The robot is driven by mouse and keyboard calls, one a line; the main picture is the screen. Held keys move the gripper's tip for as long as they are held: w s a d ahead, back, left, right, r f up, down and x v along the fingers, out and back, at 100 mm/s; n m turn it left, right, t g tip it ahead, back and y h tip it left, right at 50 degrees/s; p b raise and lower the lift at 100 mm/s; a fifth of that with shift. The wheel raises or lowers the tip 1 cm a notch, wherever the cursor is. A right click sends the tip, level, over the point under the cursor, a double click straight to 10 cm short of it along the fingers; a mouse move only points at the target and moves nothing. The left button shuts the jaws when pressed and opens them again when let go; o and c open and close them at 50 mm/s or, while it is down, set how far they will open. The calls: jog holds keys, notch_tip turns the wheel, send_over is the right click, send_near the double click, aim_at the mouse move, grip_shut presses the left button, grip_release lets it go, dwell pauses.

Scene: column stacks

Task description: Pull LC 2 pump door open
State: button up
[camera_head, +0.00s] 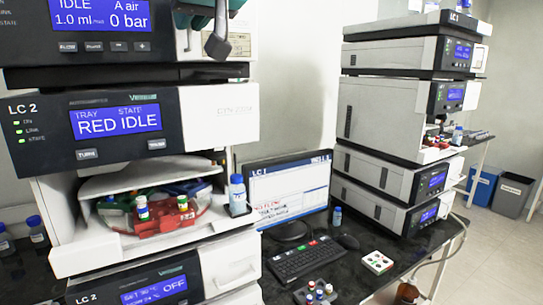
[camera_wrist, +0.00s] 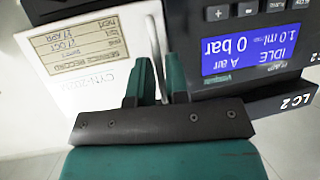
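The LC 2 pump (camera_head: 110,22) is the top module at the left in the head view, its blue screen reading IDLE, 0 bar. Its pale door (camera_wrist: 85,60) with a service record label fills the left of the upside-down wrist view and looks shut. A slim, pale upright handle (camera_wrist: 153,35) stands on the door. My gripper (camera_wrist: 158,65) has its green fingers one on each side of the handle, with a narrow gap between them. I cannot tell whether they touch it. In the head view my gripper (camera_head: 207,12) is at the top, partly cut off.
Below the pump are the LC 2 tray module (camera_head: 105,125), an open bay with a red rack (camera_head: 165,222) of vials, and another module. A monitor (camera_head: 288,192) and keyboard (camera_head: 303,260) stand on the dark bench. The LC 1 stack (camera_head: 385,110) is at the right.

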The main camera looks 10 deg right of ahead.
jog(key=b+v, duration=0.3)
jog(key=v, duration=1.3)
jog(key=s+d+f+n+g+h, duration=0.1)
jog(key=d+f+g, duration=0.1)
jog(key=f, duration=1.3)
jog(key=s+d+f+n+g+h, duration=0.1)
jog(key=f+g, duration=0.4)
jog(key=f, duration=1)
jog(key=shift+s+d+f, duration=0.15)
jog(key=shift+s+d, duration=0.05)
jog(key=shift+d, duration=0.6)
